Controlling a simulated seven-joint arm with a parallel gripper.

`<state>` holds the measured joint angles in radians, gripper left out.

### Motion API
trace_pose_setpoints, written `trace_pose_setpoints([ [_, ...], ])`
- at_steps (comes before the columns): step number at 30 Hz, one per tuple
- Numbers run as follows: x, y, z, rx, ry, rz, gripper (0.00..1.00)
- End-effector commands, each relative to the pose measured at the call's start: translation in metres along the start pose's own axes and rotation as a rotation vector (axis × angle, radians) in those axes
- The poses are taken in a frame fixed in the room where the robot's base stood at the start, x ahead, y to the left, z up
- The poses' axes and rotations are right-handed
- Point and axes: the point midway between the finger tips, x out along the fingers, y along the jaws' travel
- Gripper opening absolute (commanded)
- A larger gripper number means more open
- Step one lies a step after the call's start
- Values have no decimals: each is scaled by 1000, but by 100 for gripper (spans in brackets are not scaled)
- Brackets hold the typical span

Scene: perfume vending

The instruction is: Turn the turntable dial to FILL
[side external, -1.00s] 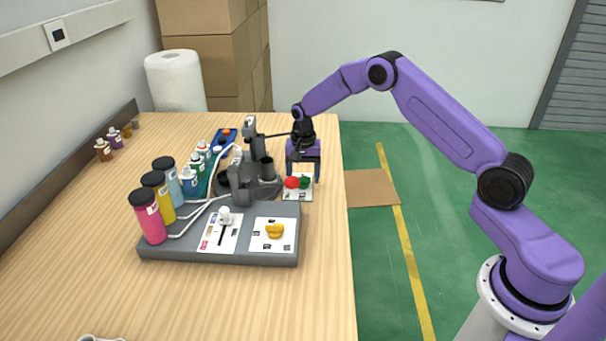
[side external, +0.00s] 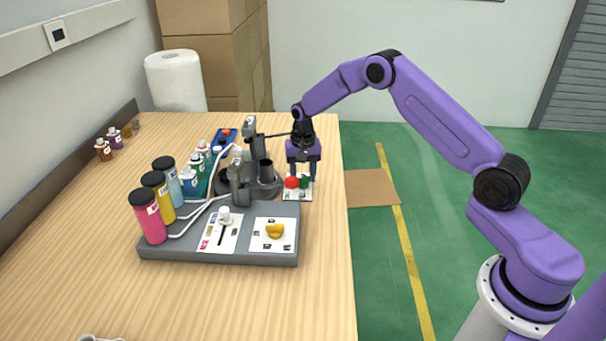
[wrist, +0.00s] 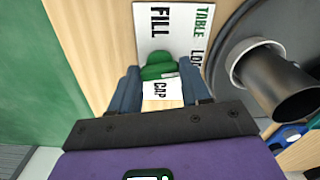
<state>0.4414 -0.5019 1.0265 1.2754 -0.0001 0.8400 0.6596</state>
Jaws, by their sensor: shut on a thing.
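The green turntable dial (side external: 304,181) sits on a small white panel (side external: 298,196) at the right side of the table. In the wrist view the dial (wrist: 157,68) lies between my fingertips, and its panel (wrist: 150,22) shows the words TABLE, FILL, CAP and a partly hidden LOAD. My gripper (side external: 304,177) points down over the panel and is shut on the dial; it also shows in the wrist view (wrist: 160,72). My fingers hide the dial's sides, and I cannot tell clearly which label it points to.
A red button (side external: 291,183) is beside the dial. The dark turntable (side external: 262,190) with upright cups stands close to the left. A grey base (side external: 190,250) with bottles, a slider and a yellow knob (side external: 275,231) lies nearer the camera. The table's right edge is close.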

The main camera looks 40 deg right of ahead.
Motion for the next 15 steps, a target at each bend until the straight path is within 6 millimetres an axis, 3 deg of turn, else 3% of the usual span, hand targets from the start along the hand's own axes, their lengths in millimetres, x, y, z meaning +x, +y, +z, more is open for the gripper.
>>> trace_pose_setpoints([
  [15,-1,0,0,-481,1,-1,16],
])
